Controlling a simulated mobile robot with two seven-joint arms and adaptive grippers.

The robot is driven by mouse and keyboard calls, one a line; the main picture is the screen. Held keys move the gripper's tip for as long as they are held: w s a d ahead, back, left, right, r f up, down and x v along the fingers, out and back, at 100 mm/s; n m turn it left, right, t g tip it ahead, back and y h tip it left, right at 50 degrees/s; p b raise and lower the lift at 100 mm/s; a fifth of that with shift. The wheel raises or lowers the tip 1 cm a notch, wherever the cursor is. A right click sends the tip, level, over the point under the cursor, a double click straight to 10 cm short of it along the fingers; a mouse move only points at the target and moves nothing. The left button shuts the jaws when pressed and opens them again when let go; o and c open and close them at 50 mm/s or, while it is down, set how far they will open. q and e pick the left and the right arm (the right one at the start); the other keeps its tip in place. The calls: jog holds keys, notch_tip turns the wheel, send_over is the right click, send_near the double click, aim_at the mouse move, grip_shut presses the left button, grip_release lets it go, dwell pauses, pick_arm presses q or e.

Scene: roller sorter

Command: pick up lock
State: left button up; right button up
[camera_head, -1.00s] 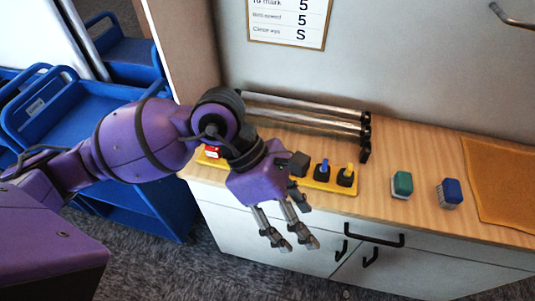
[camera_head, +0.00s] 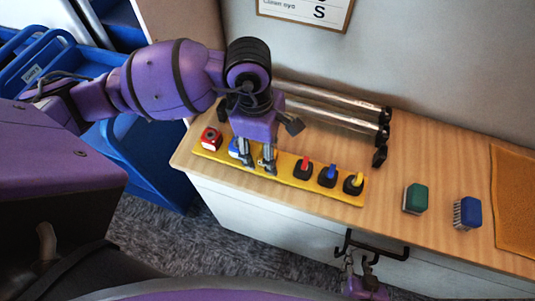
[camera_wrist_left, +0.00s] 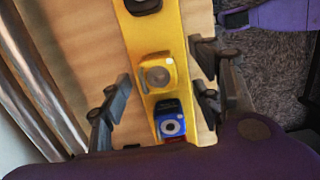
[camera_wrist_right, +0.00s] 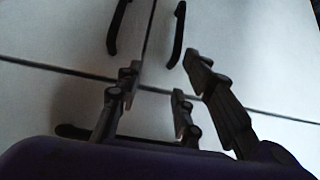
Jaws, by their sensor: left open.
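A yellow strip (camera_head: 335,192) lies along the counter's front edge. At its left end are a red lock (camera_head: 211,138) and a blue lock (camera_head: 234,149), partly hidden by my left gripper (camera_head: 256,165). The left wrist view shows the blue lock (camera_wrist_left: 171,124) and a yellow lock (camera_wrist_left: 158,75) with a grey round centre. My left gripper is open and points down over the strip, one finger on each side, with the yellow lock between its fingertips. I cannot tell whether they touch it. My right gripper (camera_head: 359,264) is open and empty near the cabinet handle.
Red, blue and yellow switches (camera_head: 327,176) stand farther right on the strip. Metal rollers (camera_head: 340,115) lie behind it. A green block (camera_head: 415,198), a blue brush (camera_head: 467,212) and an orange mat (camera_head: 515,205) are to the right. A blue cart (camera_head: 130,150) stands left.

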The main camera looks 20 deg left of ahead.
pick_arm(q)
jog(key=shift+d+f, duration=0.1)
jog(key=shift+f, duration=1)
pick_arm(e)
jog(key=shift+w+a+r, duration=0.15)
jog(key=shift+w+r, duration=0.05)
jog(key=shift+w, duration=0.2)
jog(key=shift+w+a+r, duration=0.1)
jog(key=shift+w+r, duration=0.1)
jog(key=shift+w, duration=0.2)
